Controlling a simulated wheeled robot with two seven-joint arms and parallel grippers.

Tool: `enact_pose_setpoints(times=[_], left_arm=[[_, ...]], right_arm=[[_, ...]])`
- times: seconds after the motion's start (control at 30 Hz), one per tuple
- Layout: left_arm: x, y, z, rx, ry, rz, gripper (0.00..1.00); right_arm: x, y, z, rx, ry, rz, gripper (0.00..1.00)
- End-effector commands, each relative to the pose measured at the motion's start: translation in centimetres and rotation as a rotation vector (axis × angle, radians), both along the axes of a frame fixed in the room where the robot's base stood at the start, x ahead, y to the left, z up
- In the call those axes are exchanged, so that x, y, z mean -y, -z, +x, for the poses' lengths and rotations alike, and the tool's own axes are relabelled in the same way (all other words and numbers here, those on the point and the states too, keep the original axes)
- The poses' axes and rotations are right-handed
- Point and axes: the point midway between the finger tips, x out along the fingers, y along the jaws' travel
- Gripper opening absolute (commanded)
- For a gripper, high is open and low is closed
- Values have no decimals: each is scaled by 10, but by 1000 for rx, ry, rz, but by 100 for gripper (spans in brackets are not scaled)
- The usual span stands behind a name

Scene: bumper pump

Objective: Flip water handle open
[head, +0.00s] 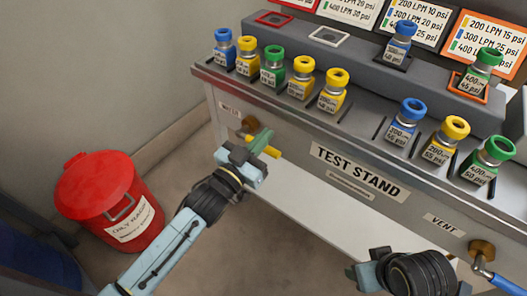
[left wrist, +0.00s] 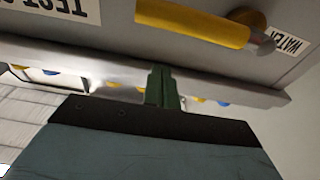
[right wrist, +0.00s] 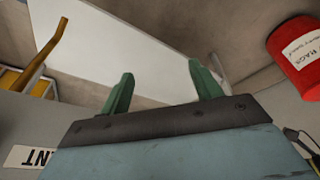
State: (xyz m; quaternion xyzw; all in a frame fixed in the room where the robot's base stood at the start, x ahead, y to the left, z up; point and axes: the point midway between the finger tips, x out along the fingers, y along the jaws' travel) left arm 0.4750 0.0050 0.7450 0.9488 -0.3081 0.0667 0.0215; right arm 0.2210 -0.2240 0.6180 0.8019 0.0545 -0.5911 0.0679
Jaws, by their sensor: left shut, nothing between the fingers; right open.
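The yellow water handle (head: 272,152) sits on the front panel of the test stand, by the brass fitting (head: 250,123) and the WATER label (head: 230,109). In the left wrist view, the handle (left wrist: 192,22) lies lengthwise across the top of the picture, and that view is upside down. My left gripper (head: 262,138) is shut and empty beside the handle, its green fingertips partly overlapping it in the head view. In the left wrist view, the fingers (left wrist: 164,88) appear apart from the handle. My right gripper (right wrist: 163,85) is open and empty, below the panel near the VENT label.
A red rags bin (head: 100,200) stands on the floor at left. Several colored bottles (head: 300,75) stand on the test stand top (head: 375,128). A blue vent handle (head: 505,283) is at lower right. A white board (head: 300,200) lies low beneath the panel.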

Motion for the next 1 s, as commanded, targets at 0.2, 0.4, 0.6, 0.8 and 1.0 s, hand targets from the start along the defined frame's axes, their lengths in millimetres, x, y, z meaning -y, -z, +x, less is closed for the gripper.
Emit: enact_pose_setpoints(times=[0.2, 0.4, 0.6, 0.8, 1.0], left_arm=[[4, 25, 5, -3, 0, 1, 0], [3, 33, 3, -2, 0, 1, 0], [2, 38, 2, -1, 1, 1, 0], [2, 38, 2, 0, 1, 0, 0], [2, 38, 2, 1, 1, 1, 0]], right_arm=[[-15, -26, 21, 166, -14, 47, 63], [-25, -38, 48, 318, -31, 82, 63], [-30, -45, 59, 388, -39, 98, 63], [-30, -46, 61, 399, -40, 101, 63], [-30, -46, 61, 398, -40, 100, 63]])
